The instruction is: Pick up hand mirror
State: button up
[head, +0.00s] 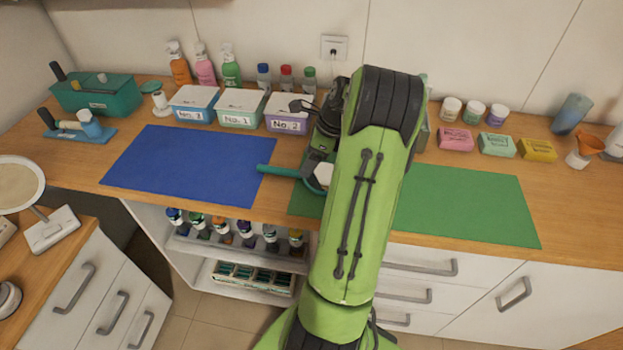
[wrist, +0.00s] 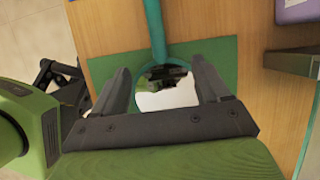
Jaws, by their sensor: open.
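The hand mirror has a teal handle (head: 278,171) that points left over the gap between the blue and green mats. Its round head (head: 323,175) is partly hidden by my arm in the head view. My gripper (head: 316,162) is over the head end of the mirror. In the wrist view the handle (wrist: 155,30) runs to the top edge, and the mirror head shows between the two fingers of my gripper (wrist: 162,75). The fingers are apart, one on each side of the mirror head. I cannot tell whether they touch it.
The blue mat (head: 190,163) is bare. The green mat (head: 465,205) is bare on its right part. Numbered boxes (head: 240,108) stand behind the mats, with pump bottles (head: 205,65) behind them. Colored soap-like blocks (head: 497,145) are at right. A round stand mirror (head: 18,185) is at far left.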

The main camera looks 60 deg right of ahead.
jog(key=b+x, duration=0.1)
jog(key=x, duration=0.4)
jog(key=shift+f+b, duration=0.15)
jog(key=shift+b, duration=0.25)
grip_shut()
